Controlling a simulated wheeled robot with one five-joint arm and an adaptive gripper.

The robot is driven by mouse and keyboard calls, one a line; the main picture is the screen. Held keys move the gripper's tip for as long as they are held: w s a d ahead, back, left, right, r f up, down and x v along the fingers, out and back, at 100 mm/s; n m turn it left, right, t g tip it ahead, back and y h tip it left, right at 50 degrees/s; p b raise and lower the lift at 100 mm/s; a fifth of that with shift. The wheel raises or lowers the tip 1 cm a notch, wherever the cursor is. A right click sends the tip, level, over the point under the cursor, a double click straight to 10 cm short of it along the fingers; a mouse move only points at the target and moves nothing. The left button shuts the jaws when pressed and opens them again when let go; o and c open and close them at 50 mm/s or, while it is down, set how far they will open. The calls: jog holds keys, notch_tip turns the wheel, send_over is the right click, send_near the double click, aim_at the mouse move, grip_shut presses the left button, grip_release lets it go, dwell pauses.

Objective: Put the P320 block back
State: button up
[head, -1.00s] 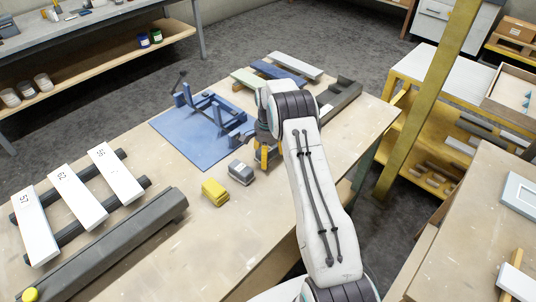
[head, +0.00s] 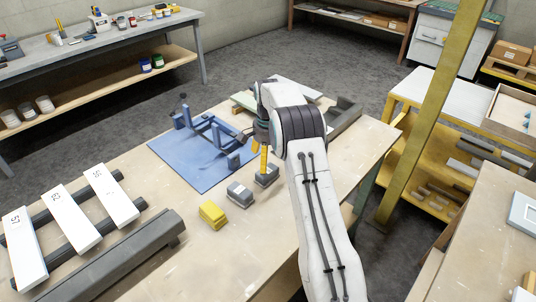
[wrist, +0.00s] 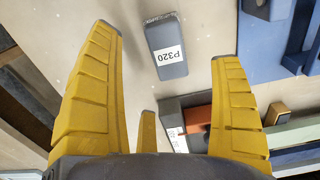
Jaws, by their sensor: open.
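The P320 block (wrist: 168,66) is dark grey with a white label and lies on the tabletop in the wrist view. It shows between the yellow fingertips of my gripper (wrist: 166,42), with clear gaps on both sides. The fingers are spread and hold nothing. In the head view, my gripper (head: 263,162) points down at a dark grey block (head: 267,179) that appears to be the same one. One finger partly covers it, and its label cannot be read there. Whether the fingers are around or above it is hard to tell.
A grey block (head: 240,195) and a yellow block (head: 212,214) stand close by, nearer the front. A blue fixture on a blue mat (head: 197,178) lies left of my gripper. A dark tray (head: 347,116) is behind my arm. White labelled bars (head: 70,218) rest on rails at left.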

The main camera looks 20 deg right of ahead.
aim_at(268, 172)
jog(key=s+a+r+n+t, duration=0.1)
jog(key=s+a+r+n, duration=0.25)
jog(key=s+r, duration=0.4)
jog(key=s+a+r+n+t, duration=0.1)
jog(key=s+a+r+n, duration=0.25)
jog(key=s+r, duration=0.45)
jog(key=s+a+f+n, duration=0.1)
jog(key=s+a+n, duration=0.1)
jog(key=s, duration=0.8)
jog(key=s+a+n+t, duration=0.1)
jog(key=s+a+n, duration=0.2)
jog(key=s, duration=0.7)
jog(key=shift+s+a+f+n+t, duration=0.25)
jog(key=shift+s+f+n+t, duration=0.1)
jog(key=shift+n, duration=0.45)
jog(key=shift+a, duration=0.1)
